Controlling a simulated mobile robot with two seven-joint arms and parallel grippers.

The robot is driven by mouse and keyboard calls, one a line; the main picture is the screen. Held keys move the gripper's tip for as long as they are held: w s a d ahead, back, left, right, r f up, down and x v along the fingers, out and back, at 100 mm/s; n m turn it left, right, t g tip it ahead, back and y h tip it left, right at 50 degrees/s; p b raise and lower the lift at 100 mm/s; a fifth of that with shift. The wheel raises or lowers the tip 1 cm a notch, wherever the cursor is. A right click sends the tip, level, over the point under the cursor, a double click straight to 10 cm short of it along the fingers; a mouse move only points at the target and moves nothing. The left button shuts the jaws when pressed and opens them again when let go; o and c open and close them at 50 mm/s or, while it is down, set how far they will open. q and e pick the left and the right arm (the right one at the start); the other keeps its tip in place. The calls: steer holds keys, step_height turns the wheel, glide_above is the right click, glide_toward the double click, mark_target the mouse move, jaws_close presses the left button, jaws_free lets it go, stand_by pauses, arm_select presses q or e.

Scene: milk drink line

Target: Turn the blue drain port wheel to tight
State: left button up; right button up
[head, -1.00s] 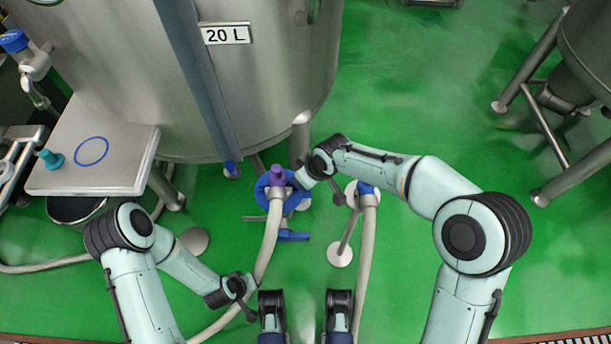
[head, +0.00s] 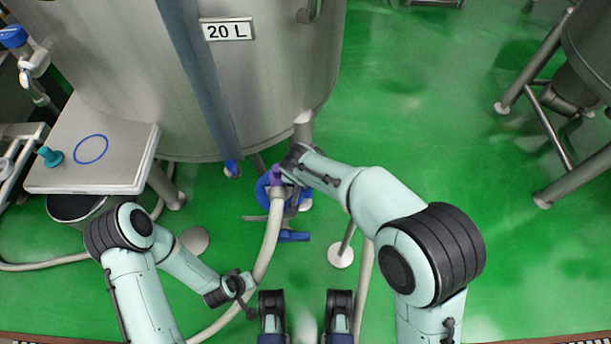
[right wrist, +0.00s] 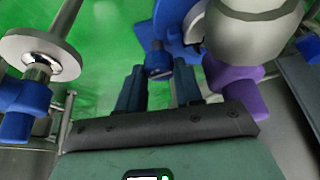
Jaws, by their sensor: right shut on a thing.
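The blue wheel (head: 264,192) is at the foot of the 20 L tank in the head view, partly hidden by a hose end and my right arm. In the right wrist view a blue part of it (right wrist: 172,22) lies just beyond my right gripper (right wrist: 159,78). That gripper's two dark fingers stand apart and are shut on the wheel's edge; the exact contact is hard to see. My left gripper (head: 244,300) is low at left of centre in the head view, away from the wheel; its fingers are too small to judge.
A purple fitting (head: 277,176) on a pale hose (head: 268,245) stands right beside the wheel. A blue handle (head: 293,236) is just below it. The steel tank (head: 270,85) rises behind. A stand's round foot (head: 341,256) is to the right.

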steer(key=shift+m+h, duration=0.4)
steer(key=shift+m, duration=0.4)
steer(key=o, duration=1)
steer(key=shift+o, duration=0.2)
